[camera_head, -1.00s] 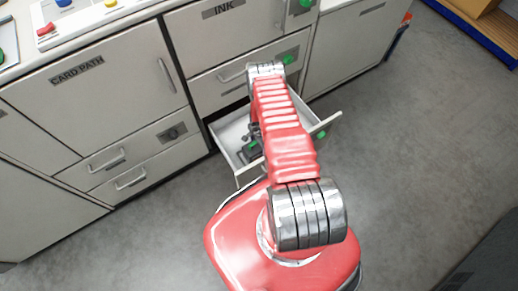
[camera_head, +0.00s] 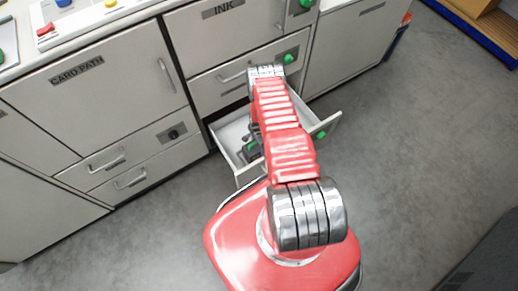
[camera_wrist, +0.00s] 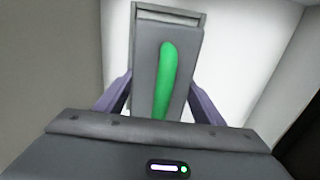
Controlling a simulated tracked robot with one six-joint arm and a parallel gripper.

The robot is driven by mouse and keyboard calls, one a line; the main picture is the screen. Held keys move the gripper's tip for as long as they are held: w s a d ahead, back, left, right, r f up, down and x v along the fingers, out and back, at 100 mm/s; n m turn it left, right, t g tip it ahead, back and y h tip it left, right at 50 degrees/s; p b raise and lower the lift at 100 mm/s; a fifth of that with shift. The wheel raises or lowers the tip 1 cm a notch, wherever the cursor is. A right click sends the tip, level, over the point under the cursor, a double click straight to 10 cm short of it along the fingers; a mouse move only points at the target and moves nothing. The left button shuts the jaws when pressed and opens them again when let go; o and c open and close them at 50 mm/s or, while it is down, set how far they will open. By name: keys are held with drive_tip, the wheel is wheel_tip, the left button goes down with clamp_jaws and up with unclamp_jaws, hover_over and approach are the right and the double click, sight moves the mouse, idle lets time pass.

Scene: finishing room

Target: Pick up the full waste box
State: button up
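The waste box (camera_wrist: 146,65) is a narrow grey box with a rounded green strip on its face. It shows in the wrist view just ahead of my gripper (camera_wrist: 160,82). My two purple-grey fingers lie along its left and right sides. I cannot tell whether they press on it or stand slightly apart. In the head view, dark grey parts with a bit of green sit inside the open white drawer (camera_head: 228,132), mostly hidden behind my red arm. How full the box is does not show.
The drawer's pale walls are close around the box in the wrist view. Grey cabinets with the CARD PATH door (camera_head: 110,90) and the INK door (camera_head: 225,35) stand behind. Open grey floor (camera_head: 420,150) lies to the right. A blue-edged pallet (camera_head: 480,35) stands at the far right.

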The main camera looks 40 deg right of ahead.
drive_tip(key=shift+w, duration=0.1)
drive_tip(key=c, duration=1.3)
drive_tip(key=shift+o, duration=0.2)
drive_tip(key=shift+r, duration=0.15)
drive_tip(key=shift+r, duration=4.85)
